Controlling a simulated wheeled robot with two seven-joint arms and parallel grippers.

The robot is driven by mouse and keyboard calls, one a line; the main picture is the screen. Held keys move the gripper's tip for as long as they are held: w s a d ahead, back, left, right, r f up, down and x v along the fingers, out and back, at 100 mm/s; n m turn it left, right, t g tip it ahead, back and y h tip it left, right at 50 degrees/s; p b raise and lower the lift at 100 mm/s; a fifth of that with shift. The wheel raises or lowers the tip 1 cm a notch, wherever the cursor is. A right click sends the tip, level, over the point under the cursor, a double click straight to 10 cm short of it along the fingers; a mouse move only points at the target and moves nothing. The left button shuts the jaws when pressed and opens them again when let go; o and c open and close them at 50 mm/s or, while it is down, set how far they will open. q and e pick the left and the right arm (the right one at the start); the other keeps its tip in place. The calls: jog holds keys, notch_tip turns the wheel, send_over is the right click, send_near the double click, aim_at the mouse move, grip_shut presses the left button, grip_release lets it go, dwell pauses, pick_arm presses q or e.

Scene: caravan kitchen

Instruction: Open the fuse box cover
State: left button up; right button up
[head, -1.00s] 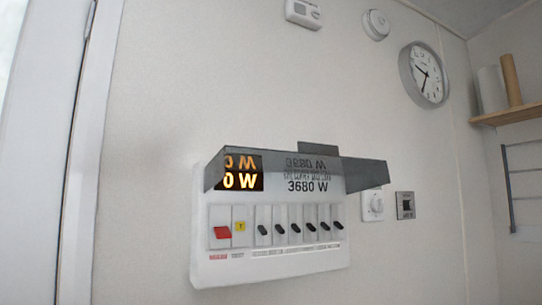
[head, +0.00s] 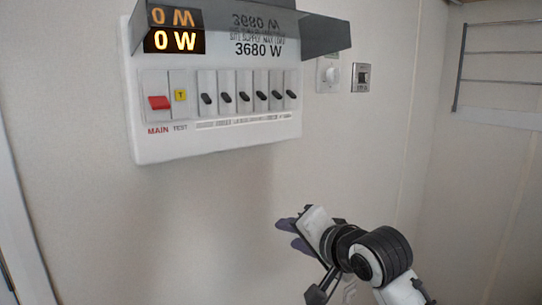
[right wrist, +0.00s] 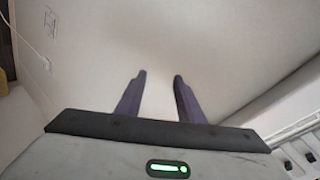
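The white fuse box (head: 215,140) is on the wall in the upper left of the head view. Its smoky see-through cover (head: 320,38) is swung up and stands out from the top. The red main switch (head: 158,102), a yellow test button and a row of black breaker switches are exposed below it. The display reads 0 W. My right gripper (head: 290,234) is below and right of the box, apart from it. In the right wrist view its two purple fingers (right wrist: 157,95) are spread with nothing between them. My left gripper is not in view.
A dial (head: 329,76) and a small switch plate (head: 361,78) sit on the wall right of the box. A wire rack (head: 500,52) hangs on the right wall. The wall below the box is bare.

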aim_at(271, 3)
notch_tip(271, 3, up, 22)
jog(key=s+a+m+t, duration=0.2)
jog(key=m, duration=0.1)
jog(key=s+r+m+t+h+p, duration=0.1)
jog(key=s+r+m, duration=0.1)
jog(key=s+r, duration=0.7)
jog(key=s+r+m+t+h+p, duration=0.15)
jog(key=s+r, duration=0.25)
jog(key=r, duration=0.9)
jog(key=shift+m+g+y, duration=0.25)
jog(key=shift+m+y, duration=0.1)
jog(key=shift+m, duration=0.1)
jog(key=x, duration=0.3)
jog(key=p+x, duration=0.1)
jog(key=x, duration=0.2)
jog(key=p+x, duration=0.1)
jog(key=x, duration=0.3)
jog(key=shift+a+f, duration=0.2)
jog(key=shift+f, duration=0.15)
jog(key=shift+s, duration=0.1)
grip_shut()
